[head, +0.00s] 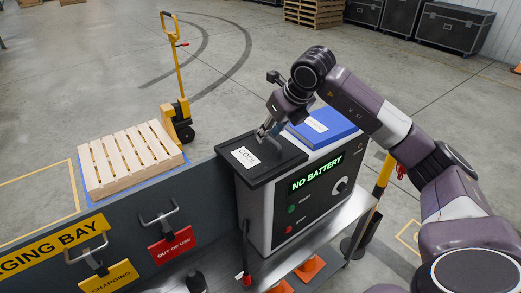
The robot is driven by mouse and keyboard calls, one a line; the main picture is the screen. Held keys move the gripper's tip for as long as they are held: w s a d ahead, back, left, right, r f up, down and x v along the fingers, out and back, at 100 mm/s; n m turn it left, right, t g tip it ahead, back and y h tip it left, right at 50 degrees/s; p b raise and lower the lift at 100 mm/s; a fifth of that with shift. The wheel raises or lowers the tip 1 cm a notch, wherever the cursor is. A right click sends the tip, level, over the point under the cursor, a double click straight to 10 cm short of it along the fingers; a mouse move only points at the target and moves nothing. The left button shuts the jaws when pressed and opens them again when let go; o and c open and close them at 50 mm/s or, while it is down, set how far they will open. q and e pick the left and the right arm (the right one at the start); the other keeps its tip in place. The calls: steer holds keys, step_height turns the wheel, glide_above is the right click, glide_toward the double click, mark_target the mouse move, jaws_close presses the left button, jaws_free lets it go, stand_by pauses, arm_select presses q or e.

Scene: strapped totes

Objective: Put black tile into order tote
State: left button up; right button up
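I cannot make out a black tile or an order tote in the head view. My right gripper (267,133) comes in from the right and reaches down over a black flat top (268,170) with a white card marked "COOL" (246,156). That top is on the left part of a grey charger cabinet (258,213). The fingertips are small and dark against the black surface. I cannot tell whether they are open or shut, or whether they touch it. My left gripper is not in view.
A blue flat item (325,127) with a white label lies on the cabinet, right of the gripper. The cabinet's display (317,174) reads "NO BATTERY". A wooden pallet (130,158) and yellow pallet truck (180,110) stand behind the dark "CHARGING BAY" panel (190,197). Open floor lies behind.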

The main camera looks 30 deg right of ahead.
mark_target(268, 138)
steer(key=shift+p+x, duration=0.45)
steer(key=shift+x, duration=1.2)
steer(key=shift+s+d, duration=0.1)
steer(key=c, duration=0.8)
steer(key=shift+r, duration=0.15)
